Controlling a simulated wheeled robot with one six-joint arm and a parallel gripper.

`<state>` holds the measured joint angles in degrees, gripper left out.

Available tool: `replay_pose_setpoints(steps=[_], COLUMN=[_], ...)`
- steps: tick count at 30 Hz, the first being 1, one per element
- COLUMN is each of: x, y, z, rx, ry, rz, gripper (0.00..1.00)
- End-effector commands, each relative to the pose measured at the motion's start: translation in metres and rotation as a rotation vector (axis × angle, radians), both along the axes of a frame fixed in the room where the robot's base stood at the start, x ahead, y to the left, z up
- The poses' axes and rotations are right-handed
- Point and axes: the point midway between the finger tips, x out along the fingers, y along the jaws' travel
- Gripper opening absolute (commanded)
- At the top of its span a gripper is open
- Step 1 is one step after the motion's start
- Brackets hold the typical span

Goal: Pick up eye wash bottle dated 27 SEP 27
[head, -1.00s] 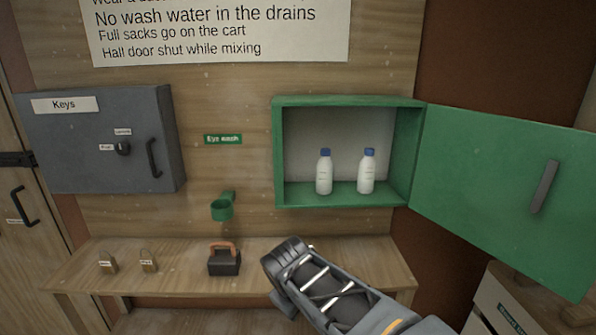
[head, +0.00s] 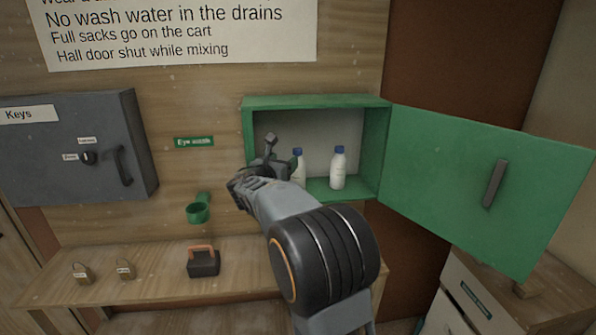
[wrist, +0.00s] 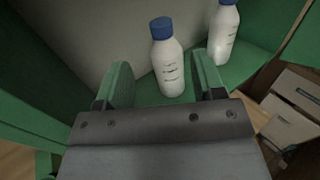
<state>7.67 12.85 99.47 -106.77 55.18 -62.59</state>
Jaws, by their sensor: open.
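Two white bottles with blue caps stand upright in the open green cabinet. The left bottle (head: 298,168) is partly hidden by my arm in the head view; the right bottle (head: 338,168) stands clear. My gripper (head: 272,158) is at the cabinet's front left. In the wrist view its two green-faced fingers are apart and empty. The left bottle (wrist: 168,68) shows ahead, in line with the gap between the fingers. The right bottle (wrist: 223,36) is beyond the right finger. Dark print shows on both bottles, but I cannot read a date on either.
The cabinet (head: 248,140) has side walls close to my gripper. Its green door (head: 450,180) is swung open to the right. A green eye wash holder (head: 198,210) and grey key box (head: 75,150) are on the left. A bench (head: 150,270) with padlocks is below.

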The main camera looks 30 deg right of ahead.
Motion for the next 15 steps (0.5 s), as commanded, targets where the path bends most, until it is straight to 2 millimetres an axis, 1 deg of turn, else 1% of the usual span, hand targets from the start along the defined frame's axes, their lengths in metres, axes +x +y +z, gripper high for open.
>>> replay_pose_setpoints(steps=[1,3,6,15], x=[0.005,0.01,0.017,0.026], y=[-0.009,-0.019,-0.03,-0.046], z=[0.002,0.002,0.002,0.001], rx=[0.001,0.001,0.003,0.003], ry=[0.0,0.0,-0.001,-0.001], rz=[-0.004,-0.003,-0.003,-0.002], gripper=[0.63,0.63,0.63,0.63])
